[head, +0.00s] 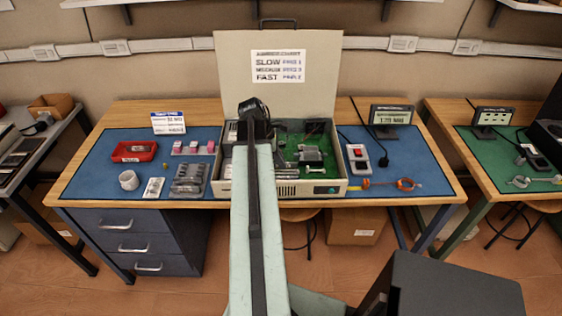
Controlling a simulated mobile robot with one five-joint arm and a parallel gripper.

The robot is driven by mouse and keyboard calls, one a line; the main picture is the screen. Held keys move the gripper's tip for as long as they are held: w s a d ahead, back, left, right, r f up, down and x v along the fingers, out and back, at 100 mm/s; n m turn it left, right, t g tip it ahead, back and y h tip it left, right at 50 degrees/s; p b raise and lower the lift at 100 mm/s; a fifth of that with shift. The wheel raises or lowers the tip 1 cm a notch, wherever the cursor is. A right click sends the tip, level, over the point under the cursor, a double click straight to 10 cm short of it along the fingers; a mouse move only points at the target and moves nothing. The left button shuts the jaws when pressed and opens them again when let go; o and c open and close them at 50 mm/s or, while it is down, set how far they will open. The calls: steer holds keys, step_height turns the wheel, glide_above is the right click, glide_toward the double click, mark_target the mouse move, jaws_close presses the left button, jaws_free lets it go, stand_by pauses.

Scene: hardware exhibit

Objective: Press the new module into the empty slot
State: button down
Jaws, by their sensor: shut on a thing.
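An open beige computer case (312,188) stands in the middle of the bench, its lid raised behind it. A green circuit board (290,140) with a grey block (310,155) lies inside. My arm crosses the case from the front, and my gripper (254,112) shows as a dark shape above the case. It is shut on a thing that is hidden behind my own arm. I cannot make out the new module or the empty slot. A grey clear-looking tray (188,179) lies left of the case.
The blue mat (105,165) holds a red tray (134,151), a white cup (128,180) and small pink-and-white blocks (193,148). The lid stands upright behind my gripper.

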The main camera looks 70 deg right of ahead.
steer(key=shift+f+b, duration=1.05)
stand_by(0.6)
steer(key=c, duration=1.5)
jaws_free()
steer(key=c, duration=0.5)
steer(key=shift+o, duration=1.3)
steer(key=shift+r+p, duration=0.75)
step_height(320, 180, up, 6)
steer(key=p, duration=0.6)
steer(key=shift+f, duration=0.1)
